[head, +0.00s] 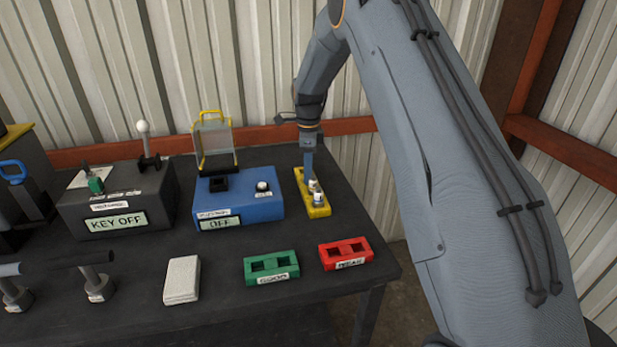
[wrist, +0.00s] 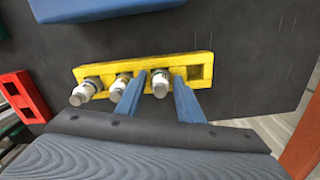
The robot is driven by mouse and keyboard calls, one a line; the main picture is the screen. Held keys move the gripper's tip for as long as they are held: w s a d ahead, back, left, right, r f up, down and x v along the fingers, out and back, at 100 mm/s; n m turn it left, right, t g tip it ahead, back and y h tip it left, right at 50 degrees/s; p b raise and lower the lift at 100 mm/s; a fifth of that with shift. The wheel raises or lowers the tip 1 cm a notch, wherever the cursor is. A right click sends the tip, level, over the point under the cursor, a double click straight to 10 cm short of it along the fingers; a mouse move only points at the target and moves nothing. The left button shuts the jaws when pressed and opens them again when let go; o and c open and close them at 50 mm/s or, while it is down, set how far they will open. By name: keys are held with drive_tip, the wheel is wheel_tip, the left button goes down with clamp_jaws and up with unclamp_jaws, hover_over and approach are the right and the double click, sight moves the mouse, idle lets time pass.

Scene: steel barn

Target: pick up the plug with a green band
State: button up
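A yellow rack (head: 325,212) lies at the right of the table; it also shows in the wrist view (wrist: 205,57). It holds several white plugs with grey metal ends: a left plug (wrist: 86,91), a middle plug (wrist: 119,86) and a right plug (wrist: 160,83). I cannot make out a green band on any of them. My gripper (wrist: 160,80) has its two blue fingers apart, one on each side of the right plug, with small gaps showing. In the head view my gripper (head: 309,173) points down over the rack's far part and hides some of it.
A blue box (head: 255,208) marked OFF stands left of the rack. A green block (head: 271,267) and a red block (head: 346,253) with square holes lie in front. A grey KEY OFF box (head: 120,205) and a pale pad (head: 182,279) are further left.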

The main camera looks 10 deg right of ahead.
drive_tip(key=c, duration=0.8)
drive_tip(key=shift+r, duration=0.15)
wheel_tip(320, 180, up, 10)
drive_tip(key=b, duration=0.3)
drive_tip(key=shift+r+p, duration=0.65)
drive_tip(key=shift+r, duration=0.5)
drive_tip(key=shift+r, duration=0.1)
